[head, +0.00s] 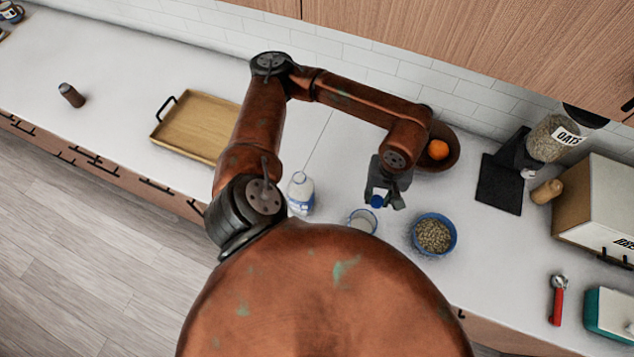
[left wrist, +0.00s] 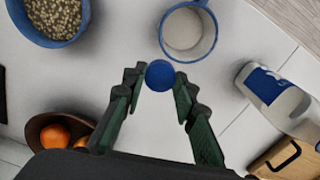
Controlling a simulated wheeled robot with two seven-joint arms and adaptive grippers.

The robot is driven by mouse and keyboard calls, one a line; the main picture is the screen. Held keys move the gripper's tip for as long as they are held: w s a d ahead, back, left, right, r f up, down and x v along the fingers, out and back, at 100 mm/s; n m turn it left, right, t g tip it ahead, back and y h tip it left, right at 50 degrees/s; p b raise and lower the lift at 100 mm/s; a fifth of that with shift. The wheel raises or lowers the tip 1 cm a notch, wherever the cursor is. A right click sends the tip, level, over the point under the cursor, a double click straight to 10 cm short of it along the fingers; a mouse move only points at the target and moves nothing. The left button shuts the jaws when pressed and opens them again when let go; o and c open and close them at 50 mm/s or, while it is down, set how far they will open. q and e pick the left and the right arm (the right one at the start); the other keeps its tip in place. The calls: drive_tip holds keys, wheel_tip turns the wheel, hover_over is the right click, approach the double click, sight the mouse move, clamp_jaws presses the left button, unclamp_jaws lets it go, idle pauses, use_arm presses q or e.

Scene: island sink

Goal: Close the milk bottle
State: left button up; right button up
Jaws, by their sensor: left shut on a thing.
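The milk bottle (head: 300,195), white with a blue label, stands upright on the counter left of the cup. It shows at the right in the left wrist view (left wrist: 278,95); its neck is bare white in the head view. My left gripper (head: 381,200) is shut on a small round blue cap (head: 376,201), held above the counter to the right of the bottle, near the cup. In the left wrist view the cap (left wrist: 160,75) sits between the fingertips of the gripper (left wrist: 158,88). My right gripper is not in view.
A cup (head: 362,221) and a blue bowl of oats (head: 433,235) stand near the gripper. A brown bowl with an orange (head: 438,150) is behind it. A wooden tray (head: 197,126) lies left. An oats jar (head: 552,140) stands right. The counter between tray and bottle is partly hidden by my arm.

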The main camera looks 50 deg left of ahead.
use_arm(q)
drive_tip(key=w+a+f+m+b, duration=0.2)
drive_tip(key=w+m, duration=0.5)
drive_tip(key=m, duration=0.1)
drive_tip(key=shift+w+f+b, duration=0.15)
drive_tip(key=shift+w+b, duration=0.1)
drive_tip(key=shift+b, duration=0.15)
drive_tip(key=shift+d, duration=0.1)
